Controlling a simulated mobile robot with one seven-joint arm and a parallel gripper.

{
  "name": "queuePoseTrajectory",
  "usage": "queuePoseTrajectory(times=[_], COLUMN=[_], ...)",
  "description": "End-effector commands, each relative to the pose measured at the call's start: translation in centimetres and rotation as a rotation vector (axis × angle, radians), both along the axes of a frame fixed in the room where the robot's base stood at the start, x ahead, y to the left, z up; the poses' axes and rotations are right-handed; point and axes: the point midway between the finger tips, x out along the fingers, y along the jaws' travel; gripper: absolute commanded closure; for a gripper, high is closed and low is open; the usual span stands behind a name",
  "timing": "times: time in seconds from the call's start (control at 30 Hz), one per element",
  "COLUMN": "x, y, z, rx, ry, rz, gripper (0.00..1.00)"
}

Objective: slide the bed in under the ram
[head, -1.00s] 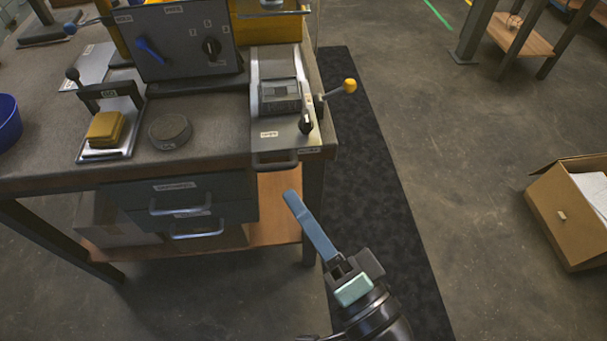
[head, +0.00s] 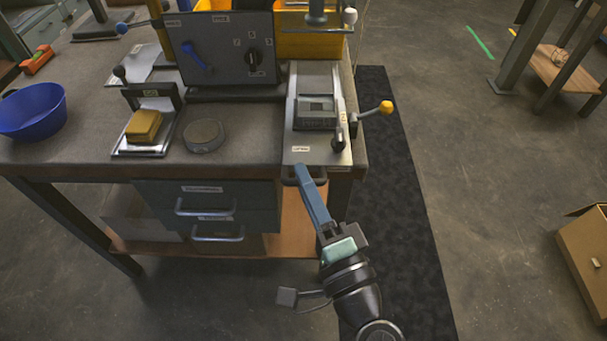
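The bed appears to be the grey metal slide (head: 301,146) at the bench's right end, with a small label and a pull handle (head: 289,181) at its front edge. A dark grey block with a recess (head: 316,113) sits on it. What looks like the ram (head: 316,14) is at the top edge behind the bed, mostly cut off. My gripper (head: 301,170) reaches up from below, its blue fingertips at the handle and partly covering it. I see the fingers edge-on, so their gap and any contact with the handle are unclear.
A yellow-knobbed lever (head: 384,107) sticks out right of the bed. Left of it stand a grey control panel (head: 225,50), a round grey disc (head: 203,136), a yellow block (head: 143,125) and a blue bowl (head: 33,112). Drawers (head: 205,205) hang below.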

Motion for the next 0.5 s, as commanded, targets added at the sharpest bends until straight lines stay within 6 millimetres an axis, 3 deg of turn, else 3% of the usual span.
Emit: queuePoseTrajectory(times=[0.37,0.4,0.5], x=[0.77,0.77,0.76], y=[0.39,0.38,0.37], z=[0.10,0.10,0.11], rx=[-0.001,-0.001,-0.001], ry=[0.001,0.001,0.000], rz=[0.001,0.001,0.001], gripper=[0.72,0.73,0.91])
